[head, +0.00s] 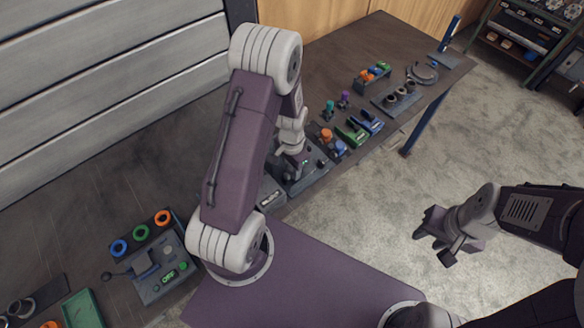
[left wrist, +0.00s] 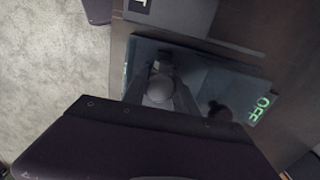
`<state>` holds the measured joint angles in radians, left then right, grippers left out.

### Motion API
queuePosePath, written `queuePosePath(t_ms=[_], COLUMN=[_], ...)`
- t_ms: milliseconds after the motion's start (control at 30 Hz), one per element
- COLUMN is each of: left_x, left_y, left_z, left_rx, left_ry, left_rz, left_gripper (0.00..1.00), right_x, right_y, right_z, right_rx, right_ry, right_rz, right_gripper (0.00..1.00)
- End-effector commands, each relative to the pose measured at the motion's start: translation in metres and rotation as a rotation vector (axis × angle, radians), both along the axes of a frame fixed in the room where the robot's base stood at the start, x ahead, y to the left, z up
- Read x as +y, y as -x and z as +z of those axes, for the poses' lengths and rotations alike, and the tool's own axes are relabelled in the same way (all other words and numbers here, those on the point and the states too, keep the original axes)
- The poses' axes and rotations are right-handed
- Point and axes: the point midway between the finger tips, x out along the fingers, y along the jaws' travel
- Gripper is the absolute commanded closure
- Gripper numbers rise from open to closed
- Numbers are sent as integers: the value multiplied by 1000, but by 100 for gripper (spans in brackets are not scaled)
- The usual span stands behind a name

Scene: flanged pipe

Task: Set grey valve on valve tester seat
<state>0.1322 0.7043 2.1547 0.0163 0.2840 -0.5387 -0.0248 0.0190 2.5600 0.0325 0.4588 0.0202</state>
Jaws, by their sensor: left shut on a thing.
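My left gripper (head: 284,170) is low over a dark device at the near edge of the bench and is partly hidden by my own arm in the head view. In the left wrist view it is shut on a grey rounded thing, likely the grey valve (left wrist: 160,88), between its two fingers. Below it is the dark teal top of the device, likely the valve tester (left wrist: 247,85), with green OFF lettering. The contact between valve and seat is hidden. My right gripper (head: 438,240) is open and empty over the floor at right.
Green and blue clamp-like tools (head: 352,134), an orange-topped valve (head: 326,135) and other small parts stand farther along the bench. Another device (head: 160,262) with green lettering and coloured rings stands at lower left. A shelf rack (head: 520,40) is at upper right.

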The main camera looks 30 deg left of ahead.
Motion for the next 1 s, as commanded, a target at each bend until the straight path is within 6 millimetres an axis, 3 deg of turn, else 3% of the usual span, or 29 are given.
queuePosePath(t_ms=[1000], left_x=[0], left_y=[0], left_z=[-10], left_rx=[0], left_ry=[0], left_rz=[0], left_gripper=[100], right_x=[0], right_y=[0], right_z=[-6], right_rx=[0], right_ry=[0], right_rz=[0], right_gripper=[64])
